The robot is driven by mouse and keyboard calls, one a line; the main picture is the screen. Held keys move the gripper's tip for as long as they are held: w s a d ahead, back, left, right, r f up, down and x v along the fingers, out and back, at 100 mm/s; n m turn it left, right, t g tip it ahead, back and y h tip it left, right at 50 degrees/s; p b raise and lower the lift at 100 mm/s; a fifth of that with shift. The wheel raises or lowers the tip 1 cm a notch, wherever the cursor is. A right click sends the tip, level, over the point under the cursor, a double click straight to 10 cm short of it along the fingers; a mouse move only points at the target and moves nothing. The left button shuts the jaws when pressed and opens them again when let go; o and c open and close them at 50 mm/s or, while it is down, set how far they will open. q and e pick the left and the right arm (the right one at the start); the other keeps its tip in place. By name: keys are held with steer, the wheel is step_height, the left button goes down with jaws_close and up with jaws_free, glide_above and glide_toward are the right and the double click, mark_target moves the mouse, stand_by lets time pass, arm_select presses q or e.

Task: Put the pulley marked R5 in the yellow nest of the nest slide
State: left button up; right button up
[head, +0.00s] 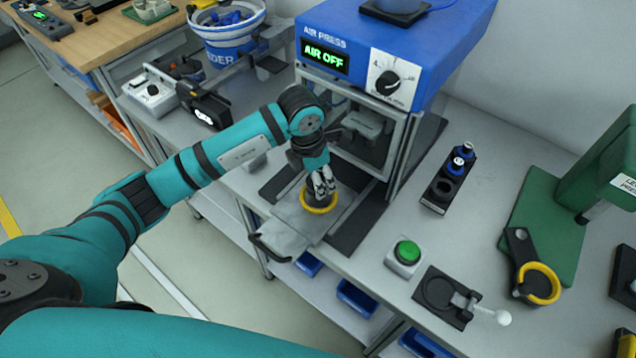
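The nest slide (290,218) is a grey plate with a dark handle at the front of the air press. The yellow nest (318,209) is a yellow ring on this plate. My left gripper (323,184) points down right over the yellow nest, its fingertips close together at the ring. Something dark shows inside the ring around the fingers. I cannot tell whether it is a pulley or the nest's own inside. No R5 mark can be read. Whether the fingers hold anything is hidden. My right gripper is out of view.
The blue air press (345,32) reads AIR OFF and stands behind the slide. On the right are a black rack with blue parts (448,178), a green button (407,252), a white-knobbed lever clamp (446,297), a second yellow ring (540,284) and a green press (600,165).

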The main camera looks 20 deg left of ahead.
arm_select(q)
step_height(320, 180, down, 2)
steer(key=shift+s+d+f+p, duration=0.15)
steer(key=shift+f+p, duration=0.1)
steer(key=shift+p, duration=0.15)
steer(key=shift+f, duration=0.25)
steer(key=shift+f, duration=0.1)
steer(key=o, duration=0.8)
steer(key=shift+f, duration=0.1)
steer(key=o, duration=0.5)
steer(key=shift+c, duration=0.2)
